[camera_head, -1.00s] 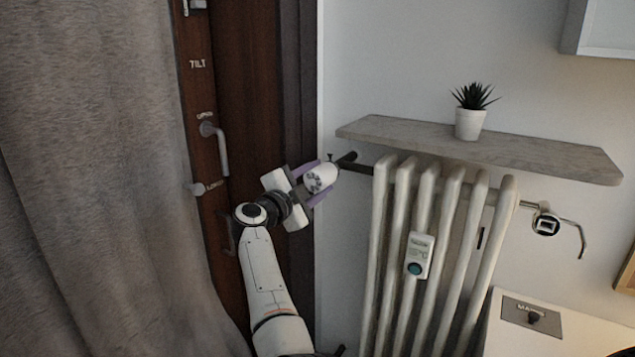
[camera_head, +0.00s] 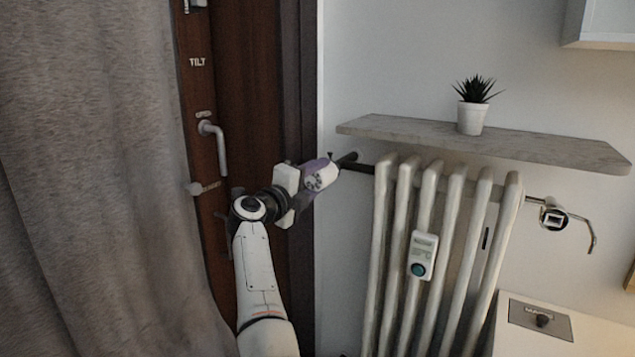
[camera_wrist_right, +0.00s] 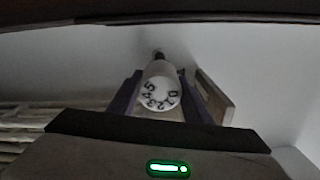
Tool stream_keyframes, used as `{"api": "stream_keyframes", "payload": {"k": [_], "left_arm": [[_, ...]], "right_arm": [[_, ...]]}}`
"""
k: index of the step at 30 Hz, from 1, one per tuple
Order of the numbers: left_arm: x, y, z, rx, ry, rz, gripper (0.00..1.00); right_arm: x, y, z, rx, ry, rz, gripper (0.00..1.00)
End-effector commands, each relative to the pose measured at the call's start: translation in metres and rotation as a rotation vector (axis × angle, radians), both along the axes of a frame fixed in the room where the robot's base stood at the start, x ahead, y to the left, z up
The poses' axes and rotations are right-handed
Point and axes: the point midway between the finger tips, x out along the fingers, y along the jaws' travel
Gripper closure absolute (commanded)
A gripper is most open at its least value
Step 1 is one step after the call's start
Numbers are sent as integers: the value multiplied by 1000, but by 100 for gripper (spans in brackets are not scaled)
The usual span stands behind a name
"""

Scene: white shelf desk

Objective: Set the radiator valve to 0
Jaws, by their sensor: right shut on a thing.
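The radiator valve (camera_head: 321,178) is a white knob with dark markings, at the left end of the dark pipe beside the radiator (camera_head: 428,190). In the right wrist view the knob (camera_wrist_right: 160,91) shows the digits 0 to 5 on its face, with 0 towards the right and 5 at the upper left. My right gripper (camera_head: 318,179) is shut on the knob, with its purple fingers on either side of it. The pointer mark is too small to make out. My left gripper does not show.
A shelf (camera_head: 480,143) with a potted plant (camera_head: 473,104) hangs above the radiator. A white device (camera_head: 422,256) is on the radiator's front. The window handle (camera_head: 215,145) and grey curtain (camera_head: 90,180) are to the left of my right arm.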

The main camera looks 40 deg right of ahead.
Motion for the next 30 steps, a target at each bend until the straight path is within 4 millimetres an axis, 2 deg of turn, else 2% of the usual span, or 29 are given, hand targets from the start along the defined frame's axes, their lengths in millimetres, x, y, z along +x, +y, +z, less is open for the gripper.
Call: {"api": "stream_keyframes", "payload": {"k": [17,18,21,30], "left_arm": [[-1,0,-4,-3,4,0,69],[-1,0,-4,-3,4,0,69],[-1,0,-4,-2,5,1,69],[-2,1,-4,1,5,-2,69]], "right_arm": [[1,2,-2,13,-29,3,78],[1,2,-2,13,-29,3,50],[1,1,-2,12,-29,3,37],[0,0,1,10,-30,0,37]]}}
